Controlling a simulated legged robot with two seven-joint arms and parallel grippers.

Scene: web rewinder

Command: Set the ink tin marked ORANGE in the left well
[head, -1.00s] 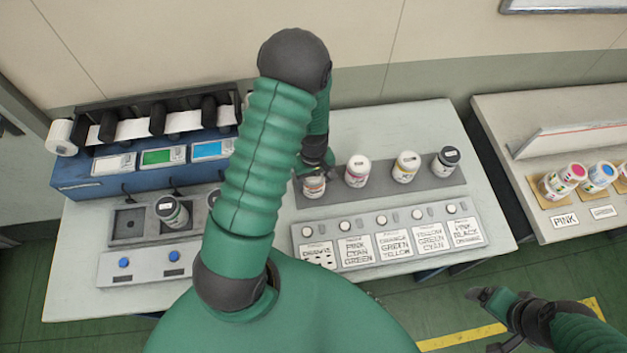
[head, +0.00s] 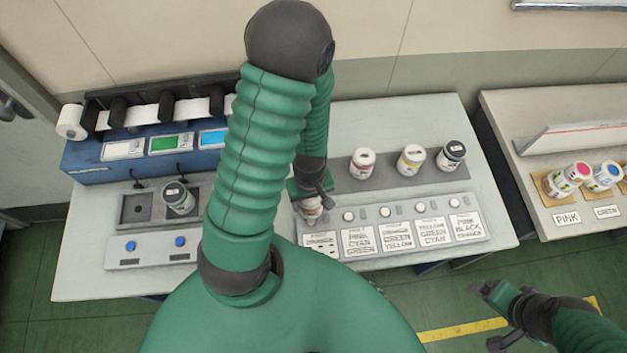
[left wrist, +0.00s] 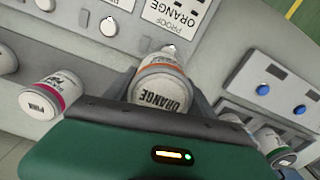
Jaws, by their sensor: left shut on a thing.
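The ORANGE tin (left wrist: 160,88), white with an orange band and its name on the lid, is gripped between the dark fingers of my left gripper (left wrist: 165,100). In the head view this tin (head: 311,208) is over the left end of the card panel, partly hidden by my left gripper (head: 312,190). The left well (head: 135,208) is an empty dark square with a round hole. My right gripper (head: 490,315) hangs low at the right, apparently open and empty, away from the tables.
A grey strip (head: 385,178) at the back holds several tins, among them the PINK tin (left wrist: 45,93). The panel (head: 398,240) carries recipe cards and knobs. A blue machine (head: 150,155) stands behind the wells. My left arm hides the middle of the table.

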